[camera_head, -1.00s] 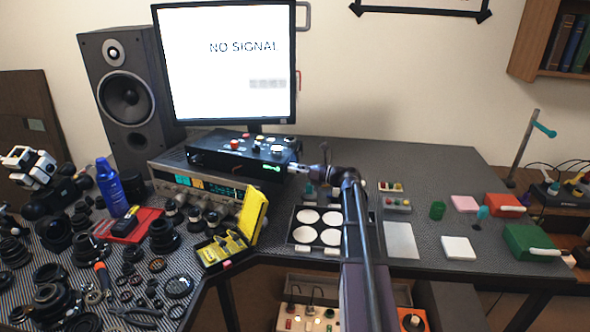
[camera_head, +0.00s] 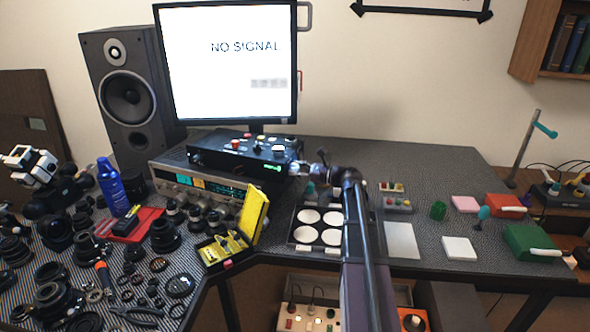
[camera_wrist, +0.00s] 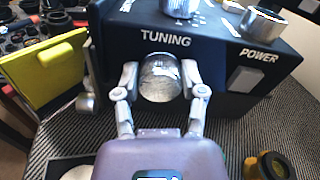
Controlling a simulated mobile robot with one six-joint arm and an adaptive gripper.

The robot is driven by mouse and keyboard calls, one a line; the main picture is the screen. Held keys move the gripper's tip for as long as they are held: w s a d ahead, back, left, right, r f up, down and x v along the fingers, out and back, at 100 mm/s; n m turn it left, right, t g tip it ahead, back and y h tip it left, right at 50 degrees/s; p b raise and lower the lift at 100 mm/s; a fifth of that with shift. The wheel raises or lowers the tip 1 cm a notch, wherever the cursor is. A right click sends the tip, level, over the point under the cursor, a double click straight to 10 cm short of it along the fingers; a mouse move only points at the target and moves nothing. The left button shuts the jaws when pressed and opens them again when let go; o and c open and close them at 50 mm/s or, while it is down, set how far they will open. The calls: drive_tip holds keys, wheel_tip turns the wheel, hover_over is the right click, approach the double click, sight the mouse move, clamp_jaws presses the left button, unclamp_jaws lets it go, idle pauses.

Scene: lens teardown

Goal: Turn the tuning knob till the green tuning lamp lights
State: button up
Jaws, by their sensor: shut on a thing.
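The tuning knob (camera_wrist: 160,78) is a silver, rounded knob under the word TUNING on the front of a black box (camera_wrist: 220,65). My gripper (camera_wrist: 159,80) is shut on it, one finger on each side, in the wrist view. In the head view the black box (camera_head: 225,152) stands on the bench below the monitor, and my gripper (camera_head: 297,169) is at its right end, where the knob is hidden. A green light (camera_head: 272,168) glows on the box's front beside my gripper. I cannot tell whether it is the tuning lamp.
A POWER switch (camera_wrist: 245,78) sits right of the knob. An open yellow case (camera_head: 254,215) stands to the left of my arm, and a tray of white discs (camera_head: 294,238) lies close by. The monitor (camera_head: 228,60) reads NO SIGNAL. Lens parts crowd the left bench.

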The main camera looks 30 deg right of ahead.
drive_tip(key=shift+d+n, duration=0.1)
drive_tip(key=shift+n, duration=0.2)
drive_tip(key=o, duration=1.2)
drive_tip(key=shift+w, duration=0.1)
drive_tip(key=shift+c, duration=0.2)
drive_tip(key=shift+s+d, duration=0.35)
drive_tip(key=shift+s, duration=0.2)
drive_tip(key=v, duration=1)
drive_tip(key=shift+s+d, duration=0.25)
drive_tip(key=shift+d, duration=0.1)
drive_tip(key=shift+s, duration=0.1)
